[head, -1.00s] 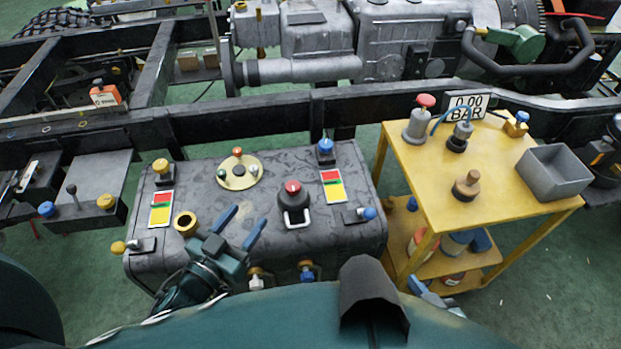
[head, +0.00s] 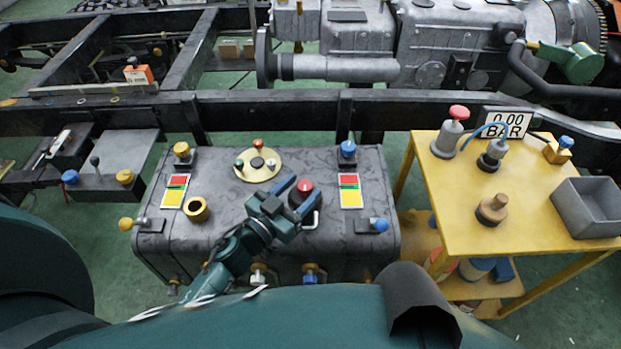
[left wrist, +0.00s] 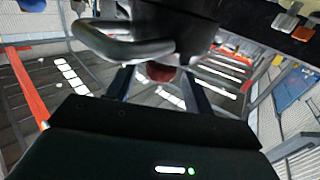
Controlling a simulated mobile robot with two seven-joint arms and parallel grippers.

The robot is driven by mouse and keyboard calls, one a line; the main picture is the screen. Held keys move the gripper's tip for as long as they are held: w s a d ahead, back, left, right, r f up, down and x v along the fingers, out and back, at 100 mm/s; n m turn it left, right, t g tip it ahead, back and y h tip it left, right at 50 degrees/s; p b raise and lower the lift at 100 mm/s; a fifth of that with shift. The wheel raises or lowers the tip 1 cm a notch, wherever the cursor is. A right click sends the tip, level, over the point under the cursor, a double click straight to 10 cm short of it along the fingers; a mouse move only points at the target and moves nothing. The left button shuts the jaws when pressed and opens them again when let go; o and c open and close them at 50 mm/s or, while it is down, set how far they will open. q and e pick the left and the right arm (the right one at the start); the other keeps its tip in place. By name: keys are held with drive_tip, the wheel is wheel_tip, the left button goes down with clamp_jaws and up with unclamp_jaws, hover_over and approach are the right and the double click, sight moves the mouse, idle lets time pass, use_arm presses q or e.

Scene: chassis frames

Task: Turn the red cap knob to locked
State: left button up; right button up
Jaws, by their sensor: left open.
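The red cap knob (head: 305,186) is a red cap with a pale mark on a black body. It stands on the dark grey tank, with a bright metal loop handle (head: 312,219) at its front. My left gripper (head: 296,184) is open, its blue fingers reaching from the left to the cap. In the left wrist view the red cap (left wrist: 160,72) shows between the two fingers, below the black body and loop handle (left wrist: 115,45). I cannot tell whether the fingers touch it. My right gripper is out of view.
The tank top also carries a round plate with small knobs (head: 257,165), a brass ring (head: 196,209), a blue-capped knob (head: 347,152) and coloured label cards (head: 350,190). A yellow cart (head: 460,225) stands to the right. A black frame rail (head: 250,117) runs behind.

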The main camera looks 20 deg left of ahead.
use_arm(q)
drive_tip(key=shift+x, duration=2)
drive_tip(key=shift+c, duration=0.3)
drive_tip(key=c, duration=0.9)
